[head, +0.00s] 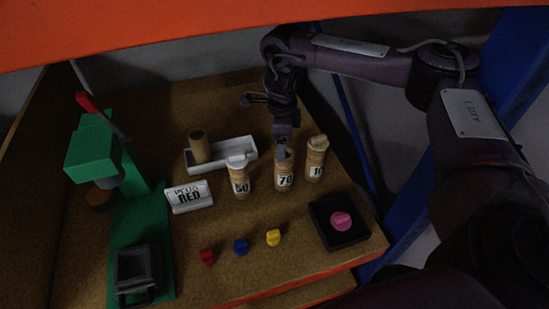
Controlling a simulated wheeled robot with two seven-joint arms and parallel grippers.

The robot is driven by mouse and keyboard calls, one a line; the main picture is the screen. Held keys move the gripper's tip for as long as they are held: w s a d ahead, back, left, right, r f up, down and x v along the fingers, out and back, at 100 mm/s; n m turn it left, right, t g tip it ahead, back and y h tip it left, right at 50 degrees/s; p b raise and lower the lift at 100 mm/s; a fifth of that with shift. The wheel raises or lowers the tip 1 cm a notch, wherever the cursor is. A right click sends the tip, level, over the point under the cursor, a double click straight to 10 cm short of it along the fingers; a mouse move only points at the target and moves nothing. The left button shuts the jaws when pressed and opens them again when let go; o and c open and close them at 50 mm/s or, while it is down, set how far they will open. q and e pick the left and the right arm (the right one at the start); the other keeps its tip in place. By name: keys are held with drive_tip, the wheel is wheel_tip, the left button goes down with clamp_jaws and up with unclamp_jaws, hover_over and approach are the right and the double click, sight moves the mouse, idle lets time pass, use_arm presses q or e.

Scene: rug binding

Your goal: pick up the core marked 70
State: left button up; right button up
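The core marked 70 (285,182) is a tan cylinder standing upright on the brown tabletop, in the middle of a row of three. My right gripper (281,151) reaches down from above, its finger end at the top of this core. The gripper is seen edge-on, so I cannot tell whether its fingers are open or closed on the core. The core's top is partly hidden by the gripper. My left gripper is not in view.
Similar pale-topped cores flank it: one (239,178) left, one (316,158) close on the right. Behind is a white tray (236,151) with a brown cylinder (199,147). A sign (189,197), coloured knobs (240,246), a black tray (326,213) and a green machine (93,150) stand around.

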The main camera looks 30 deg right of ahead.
sight(284, 169)
drive_tip(key=shift+w+f, duration=0.4)
drive_tip(key=shift+f, duration=0.35)
drive_tip(key=f, duration=0.1)
drive_tip(key=s+f+p, duration=0.1)
drive_tip(key=f+p, duration=0.1)
drive_tip(key=shift+s+d+f, duration=0.2)
drive_tip(key=shift+d, duration=0.2)
drive_tip(key=f, duration=0.2)
drive_tip(key=shift+w+f, duration=0.25)
drive_tip(key=shift+f, duration=0.15)
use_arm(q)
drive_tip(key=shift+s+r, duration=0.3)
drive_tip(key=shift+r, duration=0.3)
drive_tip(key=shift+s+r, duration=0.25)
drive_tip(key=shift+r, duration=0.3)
use_arm(e)
drive_tip(key=c, duration=1.1)
